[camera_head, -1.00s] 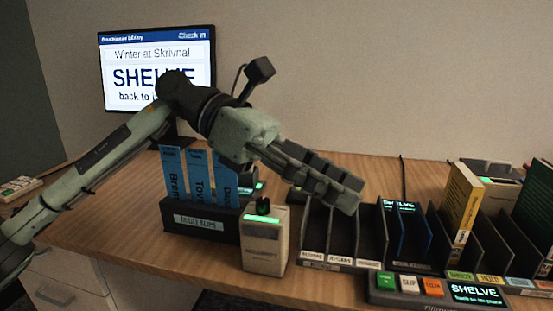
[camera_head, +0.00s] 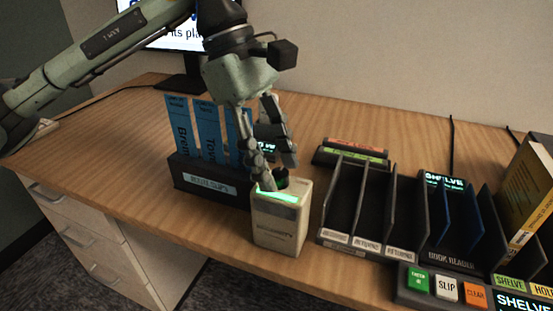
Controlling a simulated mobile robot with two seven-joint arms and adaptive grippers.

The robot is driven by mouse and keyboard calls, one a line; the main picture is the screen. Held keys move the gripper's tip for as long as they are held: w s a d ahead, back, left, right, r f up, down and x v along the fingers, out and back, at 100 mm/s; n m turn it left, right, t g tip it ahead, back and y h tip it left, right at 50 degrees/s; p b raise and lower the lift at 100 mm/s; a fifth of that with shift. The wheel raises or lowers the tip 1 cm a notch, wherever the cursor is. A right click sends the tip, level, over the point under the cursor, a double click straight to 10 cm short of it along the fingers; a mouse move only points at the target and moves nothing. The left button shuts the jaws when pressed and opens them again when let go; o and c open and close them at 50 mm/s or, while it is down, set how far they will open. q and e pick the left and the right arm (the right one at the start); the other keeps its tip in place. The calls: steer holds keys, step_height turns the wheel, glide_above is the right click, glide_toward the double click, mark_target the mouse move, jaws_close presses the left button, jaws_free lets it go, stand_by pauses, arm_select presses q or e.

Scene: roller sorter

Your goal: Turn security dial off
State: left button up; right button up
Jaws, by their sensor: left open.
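The security box (camera_head: 280,225) is a cream upright unit near the table's front edge, with a lit green strip along its top. Its dark dial (camera_head: 281,181) sits on top, partly hidden by the fingers. My left gripper (camera_head: 278,172) is open and points down over the box top, its fingers on either side of the dial. I cannot tell whether they touch it. My right gripper is not in view.
A black slip holder (camera_head: 208,181) with blue slips stands just left of the box. A divided rack (camera_head: 350,215) is close on the right, with a button panel (camera_head: 447,290) in front. A monitor (camera_head: 152,22) stands behind.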

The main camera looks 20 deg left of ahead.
arm_select(q)
steer(key=shift+d+f, duration=0.1)
steer(key=shift+f, duration=0.15)
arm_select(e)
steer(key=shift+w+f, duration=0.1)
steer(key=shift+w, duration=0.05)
arm_select(q)
steer(key=shift+c, duration=0.4)
jaws_close()
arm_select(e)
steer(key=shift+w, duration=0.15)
